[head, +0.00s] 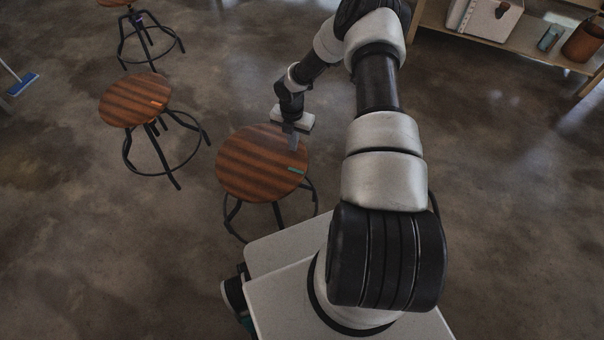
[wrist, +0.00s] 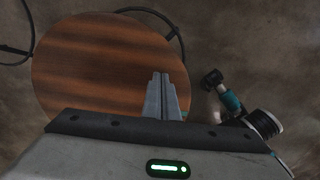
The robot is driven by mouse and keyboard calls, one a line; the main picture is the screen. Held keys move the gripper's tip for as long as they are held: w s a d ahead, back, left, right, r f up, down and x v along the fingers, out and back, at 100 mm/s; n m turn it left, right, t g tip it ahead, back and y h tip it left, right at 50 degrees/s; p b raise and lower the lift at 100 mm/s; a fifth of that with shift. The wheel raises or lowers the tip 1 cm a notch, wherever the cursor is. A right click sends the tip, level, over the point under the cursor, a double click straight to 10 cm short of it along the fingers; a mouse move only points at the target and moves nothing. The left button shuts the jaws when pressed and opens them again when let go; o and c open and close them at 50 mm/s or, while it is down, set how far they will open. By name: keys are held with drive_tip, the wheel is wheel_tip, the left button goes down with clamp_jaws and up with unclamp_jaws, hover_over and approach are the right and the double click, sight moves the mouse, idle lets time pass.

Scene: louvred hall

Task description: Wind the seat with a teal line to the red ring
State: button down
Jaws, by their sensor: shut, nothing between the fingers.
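The round wooden seat (head: 250,165) with a short teal line (head: 297,170) near its right edge stands on a black-legged stool beside my base. The seat has dark stripes across it and fills the left and middle of the wrist view (wrist: 85,65). My gripper (head: 291,143) is shut and empty, pointing down over the seat's upper right part. Its fingertips (wrist: 161,76) show together against the seat; whether they touch it I cannot tell. A bit of teal shows beside the fingers in the wrist view. I see no red ring in either view.
A stool with an orange mark (head: 134,100) stands to the left, and another stool (head: 118,2) is cut off at the top. A shelf (head: 540,45) with a white box (head: 490,17) and a brown pot (head: 582,42) is at upper right. A blue broom (head: 22,84) is far left.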

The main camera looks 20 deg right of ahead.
wheel_tip(320, 180, up, 8)
drive_tip(key=p, duration=0.5)
idle(0.4)
